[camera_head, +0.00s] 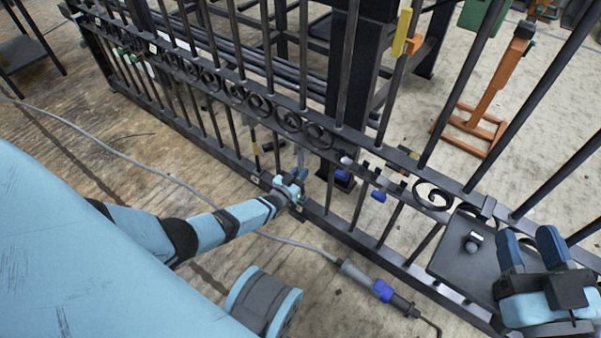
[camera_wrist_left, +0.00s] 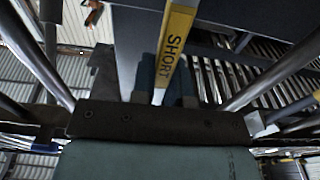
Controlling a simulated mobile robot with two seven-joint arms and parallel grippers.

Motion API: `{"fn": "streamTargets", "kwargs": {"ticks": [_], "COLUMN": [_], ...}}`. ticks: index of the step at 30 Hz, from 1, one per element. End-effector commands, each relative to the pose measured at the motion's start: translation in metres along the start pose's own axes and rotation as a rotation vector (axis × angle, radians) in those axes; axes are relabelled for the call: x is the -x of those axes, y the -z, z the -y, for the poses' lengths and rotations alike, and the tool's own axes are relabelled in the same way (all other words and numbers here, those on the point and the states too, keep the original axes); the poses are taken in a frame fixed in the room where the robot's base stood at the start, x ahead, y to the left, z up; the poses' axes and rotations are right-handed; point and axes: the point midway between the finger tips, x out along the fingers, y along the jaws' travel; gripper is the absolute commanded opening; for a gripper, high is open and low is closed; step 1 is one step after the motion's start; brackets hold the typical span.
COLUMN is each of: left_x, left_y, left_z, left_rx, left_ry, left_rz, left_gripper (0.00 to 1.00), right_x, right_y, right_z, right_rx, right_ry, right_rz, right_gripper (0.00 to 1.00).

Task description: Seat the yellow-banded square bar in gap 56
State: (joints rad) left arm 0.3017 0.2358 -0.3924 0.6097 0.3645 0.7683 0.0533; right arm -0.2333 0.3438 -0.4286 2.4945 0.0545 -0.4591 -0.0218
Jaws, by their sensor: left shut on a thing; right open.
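My left gripper (camera_head: 302,168) is at the gate's lower part, just above the bottom rail. In the left wrist view its two blue fingers (camera_wrist_left: 163,82) are shut on the yellow-banded square bar (camera_wrist_left: 176,38), whose yellow band reads "SHORT". The bar's far end is out of that view, and the head view does not show it clearly in the fingers. No gap number is readable, so I cannot tell which gap is 56. My right gripper (camera_head: 533,246) is open and empty at the lower right, beside the gate.
The black scroll gate (camera_head: 222,90) runs diagonally across the view. A yellow tag (camera_head: 401,32) and an orange clamp (camera_head: 413,44) are on one upright. A cable with a blue-banded tool (camera_head: 383,291) lies on the floor.

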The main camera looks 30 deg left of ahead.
Motion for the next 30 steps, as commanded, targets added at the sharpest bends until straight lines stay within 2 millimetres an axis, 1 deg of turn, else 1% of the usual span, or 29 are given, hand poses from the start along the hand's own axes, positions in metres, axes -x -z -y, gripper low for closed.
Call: {"fn": "streamTargets", "kwargs": {"ticks": [18,26,27,29,30], "left_x": [-0.009,-0.01,-0.01,-0.01,-0.01], "left_y": [-0.001,-0.002,-0.002,-0.001,-0.001], "left_z": [0.0,0.0,0.0,0.0,0.0], "left_rx": [-0.001,-0.001,-0.001,-0.001,-0.001], "left_ry": [0.0,0.0,0.0,0.0,0.0], "left_rz": [0.038,0.042,0.042,0.042,0.042], "left_gripper": [0.0,0.0,0.17,0.31,0.4], "right_x": [0.0,0.0,0.0,0.0,-0.001], "right_y": [0.001,-0.001,-0.001,-0.001,-0.001], "right_z": [0.0,0.0,0.0,0.0,0.0], "right_rx": [-0.002,-0.003,-0.003,-0.003,-0.003], "right_ry": [-0.001,-0.001,-0.001,-0.001,-0.001], "right_rz": [-0.002,0.0,0.0,0.0,0.001], "right_gripper": [0.46,0.46,0.46,0.46,0.46]}}
